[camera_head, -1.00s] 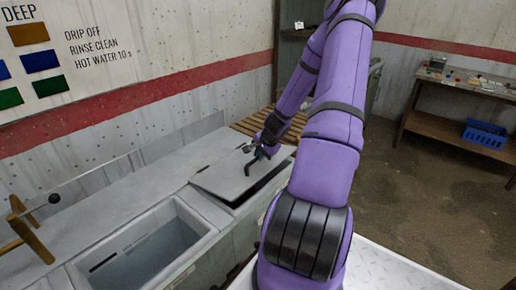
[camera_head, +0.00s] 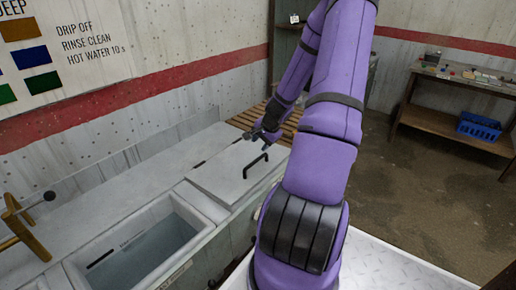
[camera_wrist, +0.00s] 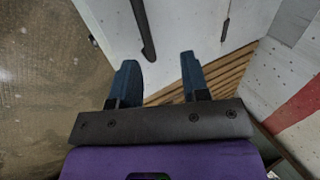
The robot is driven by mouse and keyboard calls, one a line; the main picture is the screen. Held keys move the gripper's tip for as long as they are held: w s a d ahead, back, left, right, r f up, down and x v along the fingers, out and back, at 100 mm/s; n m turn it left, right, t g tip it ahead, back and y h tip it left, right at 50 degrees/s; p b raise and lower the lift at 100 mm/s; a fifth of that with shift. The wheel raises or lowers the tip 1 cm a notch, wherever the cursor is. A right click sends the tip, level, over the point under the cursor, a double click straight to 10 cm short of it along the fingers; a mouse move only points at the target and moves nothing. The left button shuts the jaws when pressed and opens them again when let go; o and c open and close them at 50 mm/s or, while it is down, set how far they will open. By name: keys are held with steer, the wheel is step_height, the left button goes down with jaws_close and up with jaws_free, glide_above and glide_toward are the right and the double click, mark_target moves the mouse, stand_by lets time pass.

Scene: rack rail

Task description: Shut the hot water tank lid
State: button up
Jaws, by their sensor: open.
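The hot water tank lid (camera_head: 228,172) is a light grey panel with a black bar handle (camera_head: 255,165). It lies flat over its tank, with no open gap showing along its front edge. In the wrist view the lid (camera_wrist: 185,28) is at the top, with its handle (camera_wrist: 143,30) beyond the left finger. My gripper (camera_head: 262,137) is above the lid's far edge, apart from the handle. In the wrist view my gripper (camera_wrist: 160,80) has its two fingers spread, with nothing between them.
A wooden slatted rack (camera_head: 272,122) lies beyond the lid. A bench with a blue crate (camera_head: 478,127) stands at far right.

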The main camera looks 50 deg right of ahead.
steer(key=shift+v, duration=2.95)
